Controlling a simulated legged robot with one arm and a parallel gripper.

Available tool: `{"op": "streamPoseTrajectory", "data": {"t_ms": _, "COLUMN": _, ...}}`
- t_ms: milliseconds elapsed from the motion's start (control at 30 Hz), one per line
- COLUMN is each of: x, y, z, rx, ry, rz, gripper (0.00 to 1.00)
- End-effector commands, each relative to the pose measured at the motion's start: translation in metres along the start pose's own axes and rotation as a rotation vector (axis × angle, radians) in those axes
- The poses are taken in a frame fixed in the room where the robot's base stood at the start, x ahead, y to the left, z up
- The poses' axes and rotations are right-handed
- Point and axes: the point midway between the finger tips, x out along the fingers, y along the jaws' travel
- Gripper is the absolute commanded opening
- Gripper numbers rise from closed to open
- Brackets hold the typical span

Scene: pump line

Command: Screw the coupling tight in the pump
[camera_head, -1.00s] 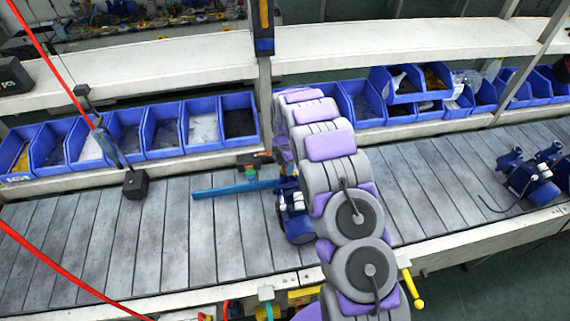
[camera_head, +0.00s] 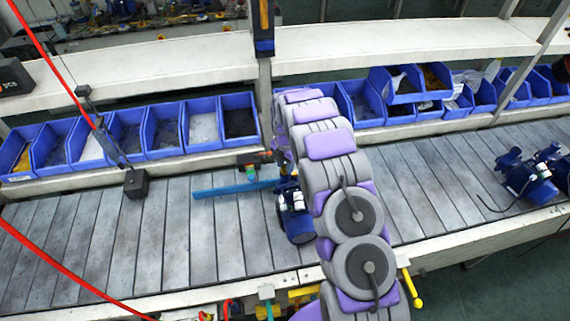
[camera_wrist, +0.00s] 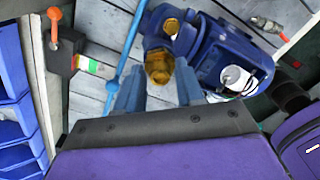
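The brass coupling (camera_wrist: 159,67) sits at the port of the blue pump (camera_wrist: 226,58) in the wrist view. The two fingers of my gripper (camera_wrist: 160,80) flank the coupling, one on each side, and it nearly fills the gap. I cannot tell whether they touch it. How deep the coupling's thread sits is hidden. A second brass-coloured port (camera_wrist: 171,26) shows on top of the pump. In the head view the pump (camera_head: 294,212) stands on the slatted line, partly behind my arm; the coupling and gripper are hidden there.
A light-blue bar (camera_head: 235,188) lies left of the pump. Blue bins (camera_head: 203,122) line the back. A second pump (camera_head: 530,178) with a black cable stands at the right. A dark block (camera_head: 136,183) sits at the left. The slats (camera_head: 90,245) at front left are clear.

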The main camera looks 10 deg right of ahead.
Motion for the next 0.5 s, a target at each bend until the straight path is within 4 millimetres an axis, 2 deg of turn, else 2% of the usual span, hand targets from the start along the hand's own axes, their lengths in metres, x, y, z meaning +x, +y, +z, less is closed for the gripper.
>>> {"op": "streamPoseTrajectory", "data": {"t_ms": 33, "x": 0.0000, "y": 0.0000, "z": 0.0000, "rx": 0.000, "ry": 0.000, "rz": 0.000, "gripper": 0.32}}
{"op": "streamPoseTrajectory", "data": {"t_ms": 367, "x": -0.0001, "y": 0.0000, "z": 0.0000, "rx": 0.000, "ry": 0.000, "rz": 0.000, "gripper": 0.01}}
{"op": "streamPoseTrajectory", "data": {"t_ms": 500, "x": 0.0000, "y": -0.0001, "z": -0.0001, "rx": 0.005, "ry": 0.000, "rz": 0.000, "gripper": 0.00}}
